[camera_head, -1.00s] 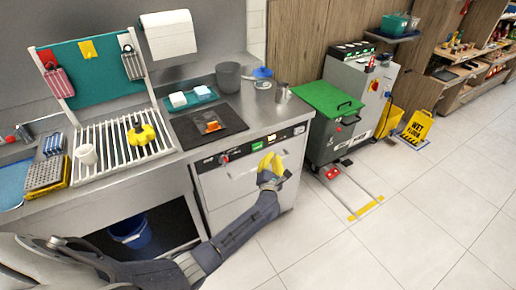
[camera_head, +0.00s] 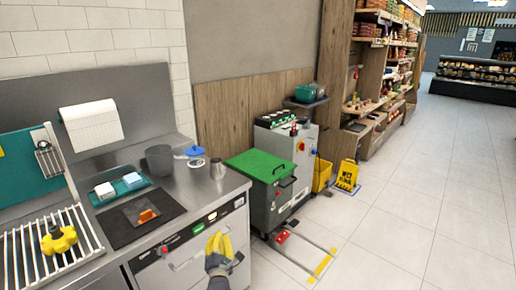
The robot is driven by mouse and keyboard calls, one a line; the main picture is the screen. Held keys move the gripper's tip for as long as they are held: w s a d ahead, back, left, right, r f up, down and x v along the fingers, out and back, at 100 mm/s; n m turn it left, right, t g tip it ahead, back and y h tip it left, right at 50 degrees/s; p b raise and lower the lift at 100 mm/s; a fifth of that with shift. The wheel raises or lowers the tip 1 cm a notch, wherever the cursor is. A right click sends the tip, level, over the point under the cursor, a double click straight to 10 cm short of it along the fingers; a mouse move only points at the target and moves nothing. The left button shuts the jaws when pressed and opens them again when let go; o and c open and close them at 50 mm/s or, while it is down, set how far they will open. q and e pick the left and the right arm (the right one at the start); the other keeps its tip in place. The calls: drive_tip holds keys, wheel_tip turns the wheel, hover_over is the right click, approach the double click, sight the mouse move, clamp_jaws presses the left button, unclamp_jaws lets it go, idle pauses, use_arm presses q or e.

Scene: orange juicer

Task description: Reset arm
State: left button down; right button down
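My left gripper (camera_head: 219,247), with yellow fingers and a dark grey body, shows at the bottom centre, in front of the steel appliance front (camera_head: 200,259) below the counter. Nothing is visible between its fingers, but I cannot tell how far apart they are. Its arm is mostly cut off by the lower edge. My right gripper is not in view.
The steel counter holds a white rack (camera_head: 84,233) with a yellow knob-like part (camera_head: 59,240), a black mat (camera_head: 119,228) with an orange piece (camera_head: 147,215), and a grey container (camera_head: 159,160). A green-lidded machine (camera_head: 262,166) stands right. Open floor (camera_head: 420,215) lies beyond.

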use_arm(q)
drive_tip(key=s+d+f+m+g+h, duration=0.25)
drive_tip(key=s+f+m, duration=0.25)
drive_tip(key=f+m, duration=0.65)
drive_tip(key=s+d+f+m+g+h, duration=0.1)
drive_tip(key=s+f+m+g+h, duration=0.25)
drive_tip(key=f+m, duration=0.75)
drive_tip(key=s+a+f+m+g, duration=0.3)
drive_tip(key=s+f+m+g, duration=0.25)
drive_tip(key=s+f, duration=1.4)
drive_tip(key=s+a+f+m+g, duration=0.1)
drive_tip(key=s+f, duration=0.3)
drive_tip(key=s, duration=1)
drive_tip(key=s+a+f+m+g+y, duration=0.1)
drive_tip(key=s+a+f+m+g, duration=0.1)
drive_tip(key=s, duration=1.1)
drive_tip(key=s+a+f+m+g+y, duration=0.1)
drive_tip(key=s+f, duration=0.6)
drive_tip(key=s, duration=0.7)
drive_tip(key=shift+s+a+g, duration=0.35)
drive_tip(key=shift+a+g, duration=0.25)
drive_tip(key=shift+g, duration=0.45)
